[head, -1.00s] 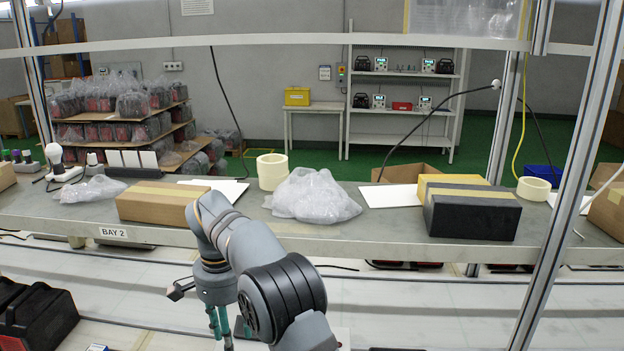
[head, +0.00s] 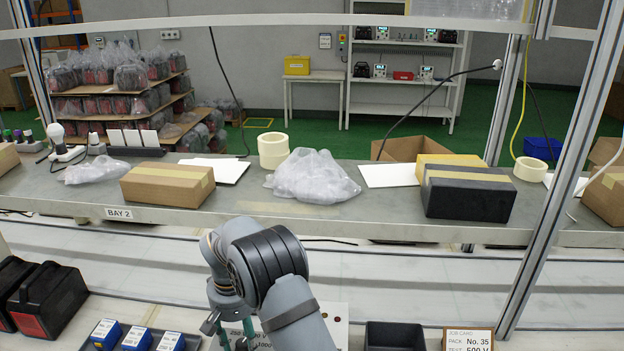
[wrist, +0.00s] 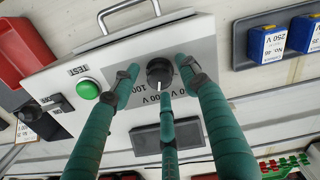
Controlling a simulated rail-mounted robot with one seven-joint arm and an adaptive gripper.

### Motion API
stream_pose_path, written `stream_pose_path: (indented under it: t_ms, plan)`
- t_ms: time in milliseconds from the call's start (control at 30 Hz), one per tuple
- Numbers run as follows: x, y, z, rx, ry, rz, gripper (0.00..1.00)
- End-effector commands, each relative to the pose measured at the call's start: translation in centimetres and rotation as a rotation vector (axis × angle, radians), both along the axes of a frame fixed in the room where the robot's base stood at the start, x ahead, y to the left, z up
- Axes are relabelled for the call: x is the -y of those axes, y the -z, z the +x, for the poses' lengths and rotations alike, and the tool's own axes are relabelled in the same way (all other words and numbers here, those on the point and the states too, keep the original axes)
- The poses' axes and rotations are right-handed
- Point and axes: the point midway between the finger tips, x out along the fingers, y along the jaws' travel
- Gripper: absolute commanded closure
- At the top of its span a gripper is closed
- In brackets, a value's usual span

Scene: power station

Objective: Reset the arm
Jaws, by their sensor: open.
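My gripper (wrist: 160,80) has slim green fingers spread open around a black knob (wrist: 160,69) on a white test unit (wrist: 190,42). The fingertips look apart from the knob; exact contact cannot be told. The knob has a white mark pointing toward the bottom of the wrist view. Voltage print beside it is partly hidden by the fingers. A green TEST button (wrist: 88,89) sits to the left. In the head view my gripper (head: 232,345) is mostly cut off at the bottom edge, in front of the test unit (head: 335,318).
A dark tray (head: 192,341) with blue-and-white boxes lies left of the unit. Black-and-red packs (head: 50,300) stand further left. A job card (head: 467,339) reads pack No. 35, 500 V. The bench (head: 380,207) behind holds cartons and bags. A metal post (head: 565,170) rises at right.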

Motion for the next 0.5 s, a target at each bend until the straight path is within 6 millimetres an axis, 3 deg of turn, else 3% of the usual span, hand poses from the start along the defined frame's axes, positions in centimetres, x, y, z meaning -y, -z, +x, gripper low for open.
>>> stream_pose_path:
  t_ms: [500]
  plan:
    - [0.04,-0.56,-0.06,-0.001,-0.662,0.000,0.55]
